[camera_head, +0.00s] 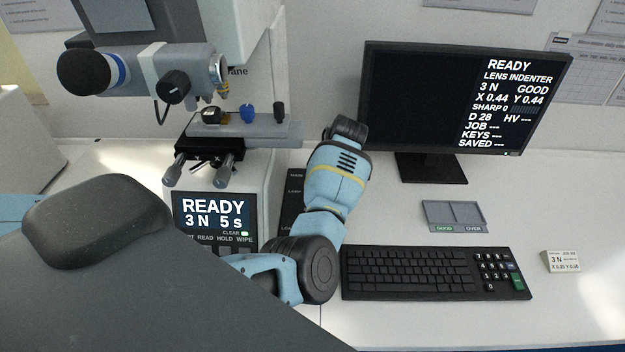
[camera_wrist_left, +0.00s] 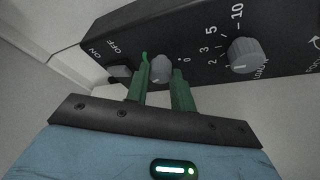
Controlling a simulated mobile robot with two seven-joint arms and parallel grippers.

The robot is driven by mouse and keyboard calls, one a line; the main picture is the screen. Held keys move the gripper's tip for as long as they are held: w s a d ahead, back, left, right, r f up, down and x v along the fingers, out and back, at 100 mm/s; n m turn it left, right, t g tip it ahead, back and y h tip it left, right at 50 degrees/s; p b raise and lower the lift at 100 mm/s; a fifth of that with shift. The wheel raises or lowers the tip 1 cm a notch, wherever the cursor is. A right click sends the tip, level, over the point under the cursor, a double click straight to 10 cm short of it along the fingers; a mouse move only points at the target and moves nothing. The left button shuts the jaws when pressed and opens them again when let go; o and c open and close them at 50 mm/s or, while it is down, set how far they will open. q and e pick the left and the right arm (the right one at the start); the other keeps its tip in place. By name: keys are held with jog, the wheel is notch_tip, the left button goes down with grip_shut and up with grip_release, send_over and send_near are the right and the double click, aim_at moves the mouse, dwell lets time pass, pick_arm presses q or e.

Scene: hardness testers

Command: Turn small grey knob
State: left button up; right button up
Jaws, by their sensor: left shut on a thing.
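The small grey knob (camera_wrist_left: 161,68) sits on a black control panel (camera_wrist_left: 200,25) in the left wrist view. The two green fingers of my left gripper (camera_wrist_left: 162,73) stand on either side of it, and the gripper is shut on it. A short green mark shows on the panel side, by the left fingertip. In the head view a blue arm of mine reaches up beside the tester; its gripper is hidden there. My right gripper is not in view.
A larger grey knob (camera_wrist_left: 245,55) with a numbered scale sits close to the right of the fingers. The monitor (camera_head: 462,105) reads READY, and the tester display (camera_head: 215,213) reads READY, 3 N, 5 s. A keyboard (camera_head: 430,272) lies right of my arm.

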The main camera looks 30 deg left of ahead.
pick_arm(q)
jog(key=shift+s+m+t+p, duration=0.1)
jog(key=shift+m+t+p, duration=0.5)
jog(key=shift+m, duration=1.6)
jog(key=shift+t, duration=0.3)
jog(key=o, duration=1)
jog(key=v, duration=0.8)
jog(key=shift+a, duration=0.2)
